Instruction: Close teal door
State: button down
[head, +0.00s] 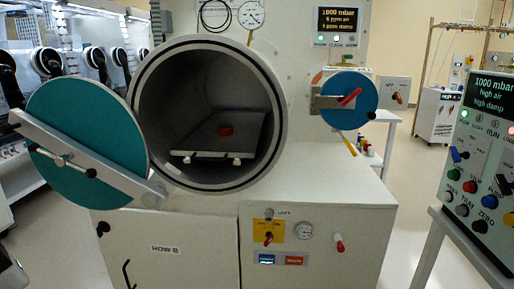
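The large round teal door (85,115) stands open to the left of the round chamber mouth (277,120). A grey bar (110,178) crosses its face and runs down to the lower left of the chamber rim. A black knob with a pale stem sits near the bar's middle. The chamber is open.
A smaller blue round door (349,98) with a red handle sits shut at the right. A control panel (480,170) on a stand fills the right edge. A white cabinet (170,250) with a handle is below the chamber. Glove ports line the left back. Floor shows at lower left.

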aim_at(82, 117)
jog(key=i+j+u, duration=0.2)
jog(key=j, duration=0.2)
jog(key=j+u, duration=0.2)
jog(key=j, duration=0.2)
jog(key=i+j+u, duration=0.2)
jog(key=j, duration=0.2)
jog(key=i, duration=0.05)
